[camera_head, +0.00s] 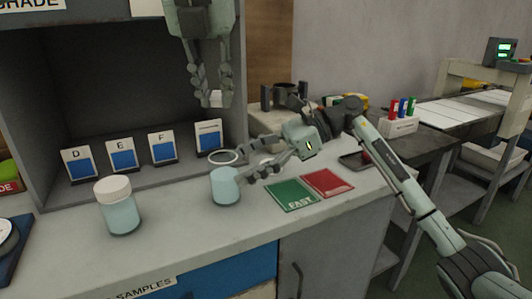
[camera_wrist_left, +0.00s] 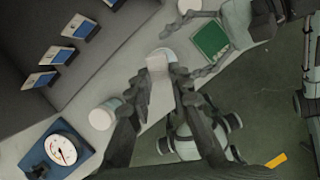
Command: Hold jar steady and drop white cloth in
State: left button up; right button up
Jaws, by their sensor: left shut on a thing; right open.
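My left gripper (camera_head: 212,92) hangs in front of the cabinet, above the counter, fingers down. It is shut on a small white cloth (camera_head: 216,99), which also shows between the fingers in the left wrist view (camera_wrist_left: 157,65). An uncapped, pale blue jar (camera_head: 225,188) stands upright on the counter below. In the left wrist view, the cloth partly covers the jar's place. My right gripper (camera_head: 249,173) is open at the jar's right side. I cannot tell whether its fingers touch the jar.
A white-lidded jar (camera_head: 118,207) stands to the left. Green (camera_head: 291,195) and red (camera_head: 327,182) cards lie to the right. Sample cards (camera_head: 122,153) stand in the cabinet. A dial gauge (camera_wrist_left: 62,150) is at the far left.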

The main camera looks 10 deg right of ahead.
aim_at(223, 173)
jog(key=shift+x, duration=2.2)
jog(key=c, duration=1.4)
pick_arm(q)
notch_tip(223, 173, down, 8)
